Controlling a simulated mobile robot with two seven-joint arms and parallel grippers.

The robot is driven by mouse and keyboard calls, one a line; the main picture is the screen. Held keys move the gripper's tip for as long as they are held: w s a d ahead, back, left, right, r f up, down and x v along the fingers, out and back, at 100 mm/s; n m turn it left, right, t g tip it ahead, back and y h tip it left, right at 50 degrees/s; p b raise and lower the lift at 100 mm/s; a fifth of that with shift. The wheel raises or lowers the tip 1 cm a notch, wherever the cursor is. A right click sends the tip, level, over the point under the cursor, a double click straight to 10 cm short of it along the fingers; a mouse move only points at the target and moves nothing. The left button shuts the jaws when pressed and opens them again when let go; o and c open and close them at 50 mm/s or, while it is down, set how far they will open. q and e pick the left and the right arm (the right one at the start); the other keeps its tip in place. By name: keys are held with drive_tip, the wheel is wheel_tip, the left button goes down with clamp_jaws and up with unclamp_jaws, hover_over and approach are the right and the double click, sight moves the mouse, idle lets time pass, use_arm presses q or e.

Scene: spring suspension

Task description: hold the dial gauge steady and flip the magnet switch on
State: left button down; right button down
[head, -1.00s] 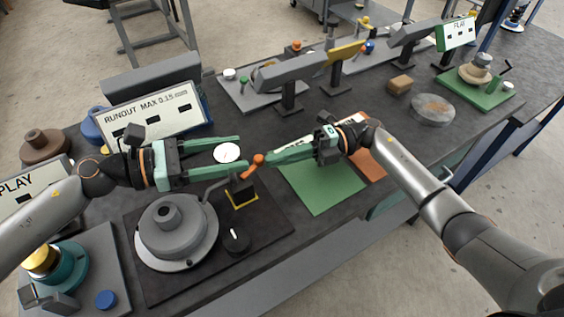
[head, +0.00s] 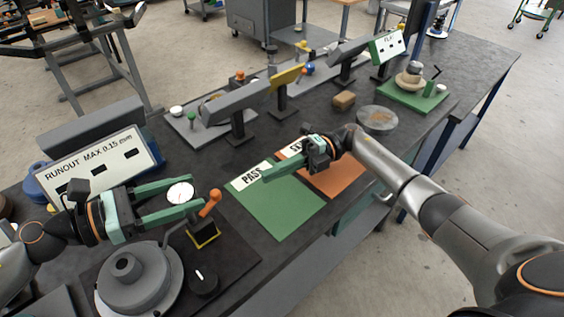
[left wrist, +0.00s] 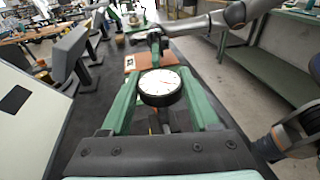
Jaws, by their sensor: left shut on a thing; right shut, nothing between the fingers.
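The dial gauge (head: 180,192) has a round white face and sits between the fingers of my left gripper (head: 184,197), which is shut on it. In the left wrist view the gauge (left wrist: 160,84) faces the camera, with a green finger on each side. The black magnet base (head: 202,234) with a yellow line stands just below and right of it. Its orange switch lever (head: 210,203) tilts up to the right. My right gripper (head: 266,177) is shut and empty above the green mat, apart from the lever.
A grey round hub (head: 140,275) and a black knob (head: 203,281) are beside the magnet base. A green PASS mat (head: 280,208) and an orange mat (head: 338,176) lie right. A runout sign (head: 95,165) stands behind my left gripper.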

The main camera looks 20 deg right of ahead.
drive_tip(key=shift+w+d, duration=0.45)
drive_tip(key=shift+d, duration=0.2)
drive_tip(key=shift+w+d, duration=0.4)
drive_tip(key=shift+d, duration=0.25)
use_arm(q)
drive_tip(key=shift+c, duration=0.3)
unclamp_jaws()
